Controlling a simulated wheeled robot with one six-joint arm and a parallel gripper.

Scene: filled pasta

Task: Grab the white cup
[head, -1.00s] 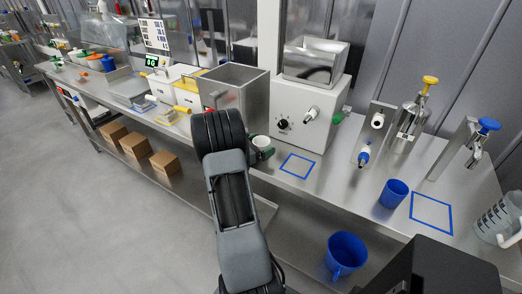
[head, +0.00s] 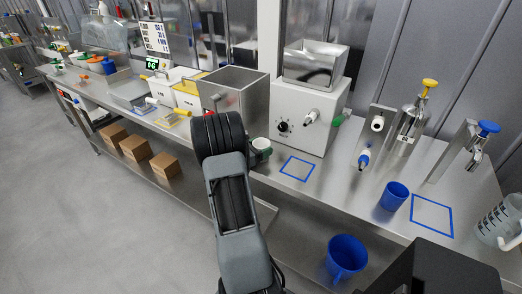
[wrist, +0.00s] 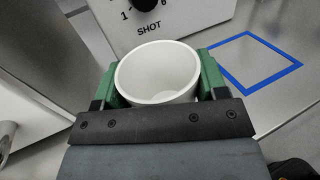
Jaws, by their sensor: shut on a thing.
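The white cup (wrist: 158,76) stands upright and empty between the green fingers of my gripper (wrist: 160,84) in the wrist view. One finger presses on each side of it, so my gripper is shut on the cup. In the head view the cup (head: 261,144) shows just right of my dark wrist, at the bench beside the white machine. My gripper (head: 261,154) is partly hidden there by my arm. I cannot tell whether the cup's base touches the bench.
The white machine (head: 298,117) with a knob and nozzle stands close behind the cup. A steel bin (head: 236,88) is to its left. A blue taped square (head: 298,168) on bare bench lies to the right. A blue cup (head: 394,195) and dispensers stand further right.

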